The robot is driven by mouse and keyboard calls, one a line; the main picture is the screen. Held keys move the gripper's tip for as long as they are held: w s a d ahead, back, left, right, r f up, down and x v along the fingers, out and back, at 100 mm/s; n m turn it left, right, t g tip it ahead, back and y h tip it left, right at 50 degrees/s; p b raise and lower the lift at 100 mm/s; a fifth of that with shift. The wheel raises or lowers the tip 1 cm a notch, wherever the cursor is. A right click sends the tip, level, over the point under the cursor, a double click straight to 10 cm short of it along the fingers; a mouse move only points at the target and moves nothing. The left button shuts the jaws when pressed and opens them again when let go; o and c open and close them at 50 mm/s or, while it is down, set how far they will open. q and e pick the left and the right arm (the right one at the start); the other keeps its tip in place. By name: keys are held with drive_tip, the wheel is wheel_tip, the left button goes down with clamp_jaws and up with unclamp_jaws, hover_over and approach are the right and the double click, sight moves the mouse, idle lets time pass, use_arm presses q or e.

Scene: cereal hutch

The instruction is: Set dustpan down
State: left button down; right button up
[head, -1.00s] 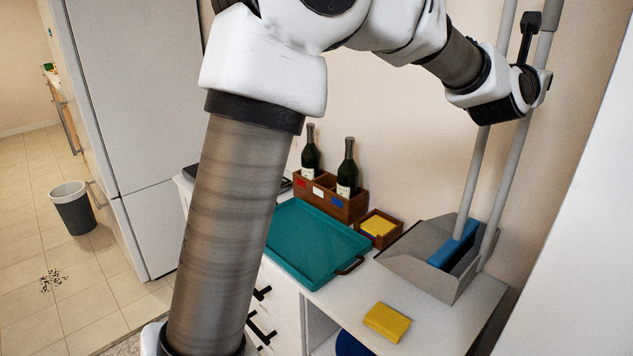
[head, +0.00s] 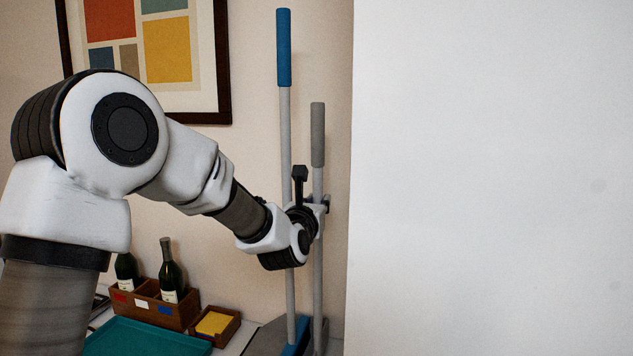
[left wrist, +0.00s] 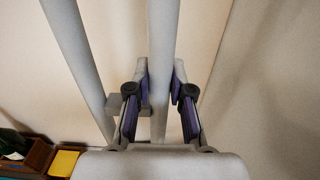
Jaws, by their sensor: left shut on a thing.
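The dustpan stands at the right end of the counter. Its grey handle (head: 317,135) rises upright, and part of its grey pan (head: 263,343) shows at the bottom edge of the head view. My left gripper (head: 322,205) is shut on the dustpan handle partway up. In the left wrist view the fingers (left wrist: 160,95) sit on both sides of the grey pole (left wrist: 162,35). A broom with a blue grip (head: 284,48) stands beside the handle, its blue head (head: 296,340) at the pan. The pan's underside is out of view. My right gripper is not in view.
A large white panel (head: 490,180) fills the right side, close to the handles. A teal tray (head: 145,340), a wooden crate with bottles (head: 168,312) and a small box with yellow sponges (head: 213,325) stand left of the pan. A framed picture (head: 222,60) hangs behind.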

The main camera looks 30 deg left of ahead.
use_arm(q)
drive_tip(key=shift+f, duration=0.2)
drive_tip(key=c, duration=1.5)
unclamp_jaws()
drive_tip(key=shift+w+f, duration=0.1)
drive_tip(key=shift+f, duration=0.1)
drive_tip(key=o, duration=0.5)
drive_tip(key=shift+c, duration=0.2)
drive_tip(key=shift+s+d+r, duration=0.1)
drive_tip(key=shift+s+r, duration=0.05)
drive_tip(key=shift+s, duration=0.05)
